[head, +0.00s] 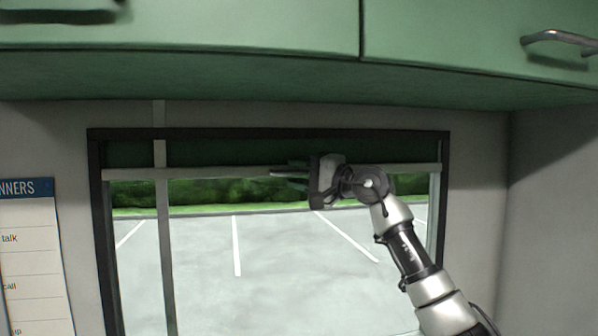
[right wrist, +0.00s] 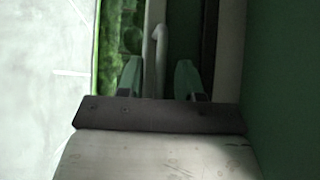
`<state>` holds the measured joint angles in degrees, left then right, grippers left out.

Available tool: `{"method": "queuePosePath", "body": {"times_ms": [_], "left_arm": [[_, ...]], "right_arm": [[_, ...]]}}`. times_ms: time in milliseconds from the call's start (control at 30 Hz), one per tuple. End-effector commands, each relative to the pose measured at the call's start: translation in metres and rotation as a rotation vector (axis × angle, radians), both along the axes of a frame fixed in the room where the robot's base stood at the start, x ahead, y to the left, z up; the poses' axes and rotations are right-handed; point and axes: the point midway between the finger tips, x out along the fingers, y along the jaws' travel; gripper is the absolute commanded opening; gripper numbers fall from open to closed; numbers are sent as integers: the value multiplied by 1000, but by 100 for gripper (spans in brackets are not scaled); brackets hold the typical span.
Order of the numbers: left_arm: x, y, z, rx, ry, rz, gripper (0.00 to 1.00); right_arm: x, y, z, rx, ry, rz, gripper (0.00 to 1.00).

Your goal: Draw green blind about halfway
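The green blind (head: 240,152) is a narrow dark green strip at the top of the window, with a pale bar (head: 215,172) along its lower edge. My right gripper (head: 283,174) is at this bar, right of the window's middle. In the right wrist view its two green fingers (right wrist: 158,76) stand apart, one on each side of a grey hooked pull (right wrist: 155,50). Small gaps seem to show between the pull and the fingers; firm contact cannot be seen. My left gripper is in neither view.
Green cabinets (head: 200,35) overhang the window close above my right arm. A metal cabinet handle (head: 560,38) juts out at the upper right. A planner sheet (head: 35,250) hangs at left.

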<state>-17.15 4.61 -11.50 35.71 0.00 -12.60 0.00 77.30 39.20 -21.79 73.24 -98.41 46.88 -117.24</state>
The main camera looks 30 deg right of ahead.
Motion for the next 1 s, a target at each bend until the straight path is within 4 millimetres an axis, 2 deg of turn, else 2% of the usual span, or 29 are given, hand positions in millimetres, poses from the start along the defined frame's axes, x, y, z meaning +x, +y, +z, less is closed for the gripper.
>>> {"method": "queuePosePath", "body": {"times_ms": [33,267,533,667,867,1000], "left_arm": [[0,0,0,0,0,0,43],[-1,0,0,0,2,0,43],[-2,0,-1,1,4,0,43],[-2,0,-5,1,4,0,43],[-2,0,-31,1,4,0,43],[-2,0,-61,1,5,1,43]], "right_arm": [[0,0,0,0,0,0,36],[0,0,0,0,1,0,1],[0,0,0,1,1,0,0],[0,0,-7,0,1,0,0],[0,0,-42,-2,5,-1,0],[0,-1,-82,-2,5,-1,0]]}}
